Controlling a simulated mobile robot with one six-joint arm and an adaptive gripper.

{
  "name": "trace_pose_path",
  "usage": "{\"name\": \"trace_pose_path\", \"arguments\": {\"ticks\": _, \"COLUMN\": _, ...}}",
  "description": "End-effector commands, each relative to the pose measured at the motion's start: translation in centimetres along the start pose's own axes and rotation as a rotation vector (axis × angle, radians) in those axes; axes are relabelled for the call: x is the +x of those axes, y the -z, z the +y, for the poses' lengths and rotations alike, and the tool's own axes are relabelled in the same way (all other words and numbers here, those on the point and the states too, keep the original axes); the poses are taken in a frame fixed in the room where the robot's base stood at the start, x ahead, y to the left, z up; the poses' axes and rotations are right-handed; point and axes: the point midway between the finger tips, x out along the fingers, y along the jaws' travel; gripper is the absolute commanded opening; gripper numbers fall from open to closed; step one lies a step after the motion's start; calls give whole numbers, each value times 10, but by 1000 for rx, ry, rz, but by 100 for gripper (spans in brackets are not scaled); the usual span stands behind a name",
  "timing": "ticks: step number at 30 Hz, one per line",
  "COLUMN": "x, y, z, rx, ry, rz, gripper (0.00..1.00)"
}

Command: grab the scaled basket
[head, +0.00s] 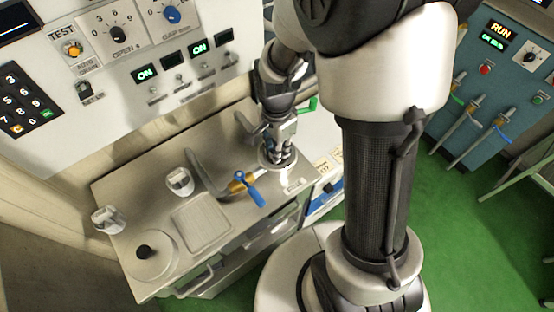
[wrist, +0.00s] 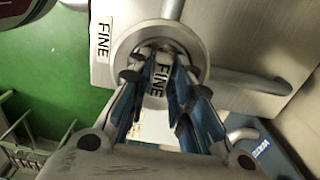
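My gripper (head: 283,150) points down at the round metal fitting (head: 266,162) on the right of the steel bench. In the wrist view, my gripper (wrist: 160,68) has its blue-lined fingers on either side of a small pale piece marked FINE (wrist: 161,76), inside the round metal fitting. I cannot tell if the fingers touch it. Two small metal cups, one in the middle (head: 180,182) and one at the left edge (head: 107,220), stand on the bench. Nothing readable identifies any piece as the scaled basket.
A blue-handled valve (head: 250,190) and a curved metal pipe (head: 205,178) are left of my gripper. A square tray (head: 202,222) and a round lid with a black knob (head: 150,258) lie toward the front. A control panel (head: 130,60) rises behind the bench.

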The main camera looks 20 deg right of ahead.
Motion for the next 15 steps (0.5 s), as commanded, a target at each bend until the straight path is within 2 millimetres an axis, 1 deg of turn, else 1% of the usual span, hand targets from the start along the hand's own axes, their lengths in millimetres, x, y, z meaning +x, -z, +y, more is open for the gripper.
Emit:
{"name": "trace_pose_path", "arguments": {"ticks": 5, "x": -1, "y": 0, "z": 0, "rx": 0, "ry": 1, "rz": 0, "gripper": 20}}
{"name": "trace_pose_path", "arguments": {"ticks": 12, "x": -1, "y": 0, "z": 0, "rx": 0, "ry": 1, "rz": 0, "gripper": 5}}
{"name": "trace_pose_path", "arguments": {"ticks": 15, "x": -1, "y": 0, "z": 0, "rx": 0, "ry": 1, "rz": 0, "gripper": 0}}
